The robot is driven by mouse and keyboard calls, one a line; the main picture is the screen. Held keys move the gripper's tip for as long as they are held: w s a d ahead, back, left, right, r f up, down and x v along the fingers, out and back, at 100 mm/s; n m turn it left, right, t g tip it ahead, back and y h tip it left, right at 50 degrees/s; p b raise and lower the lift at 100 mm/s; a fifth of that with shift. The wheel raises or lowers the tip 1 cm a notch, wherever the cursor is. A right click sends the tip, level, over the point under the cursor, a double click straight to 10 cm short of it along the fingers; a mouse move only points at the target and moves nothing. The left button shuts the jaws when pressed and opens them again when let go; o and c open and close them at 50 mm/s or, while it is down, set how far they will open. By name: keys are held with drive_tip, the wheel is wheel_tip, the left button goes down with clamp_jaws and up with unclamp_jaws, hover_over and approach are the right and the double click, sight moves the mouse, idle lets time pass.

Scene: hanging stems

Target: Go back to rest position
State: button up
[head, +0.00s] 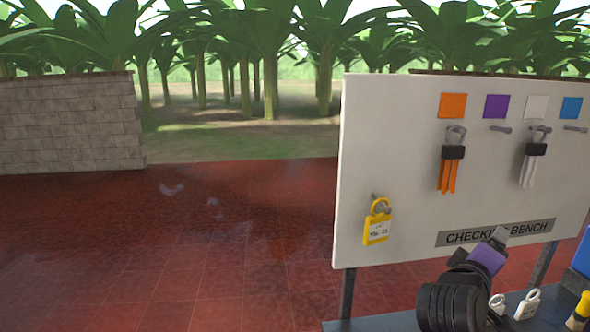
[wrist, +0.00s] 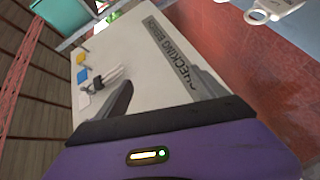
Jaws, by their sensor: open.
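My gripper (head: 500,236), with a purple body and dark fingers, is low in front of the sign on the white board (head: 400,140) in the head view. In the wrist view my gripper (wrist: 165,92) has its two dark fingers spread, with nothing between them but the board and its "CHECKING BENCH" sign (wrist: 175,55). A bundle of orange strips (head: 448,165) hangs under the orange square, and a bundle of white strips (head: 531,165) hangs under the white square. The pegs under the purple and blue squares are bare.
A yellow-framed tag (head: 377,228) hangs on the board's lower left peg. Below the board, a bench (head: 365,325) holds white tags (head: 527,304) and a yellow-handled item (head: 582,308). A blue panel (head: 582,252) stands at the right edge. The red tiled floor (head: 200,260) is open on the left.

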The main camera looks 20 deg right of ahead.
drive_tip(key=s+a+f+n+t+y, duration=0.35)
drive_tip(key=s+a+f+y, duration=0.2)
drive_tip(key=a+f, duration=0.4)
drive_tip(key=s+a+f+n+t+y, duration=0.2)
drive_tip(key=s+a+f+t+y, duration=0.3)
drive_tip(key=s+a+f, duration=0.35)
drive_tip(key=s+a+r+m+y, duration=0.1)
drive_tip(key=s+a+m+y, duration=0.3)
drive_tip(key=s+a, duration=1.1)
drive_tip(key=s+m, duration=0.3)
drive_tip(key=shift+s+r, duration=0.2)
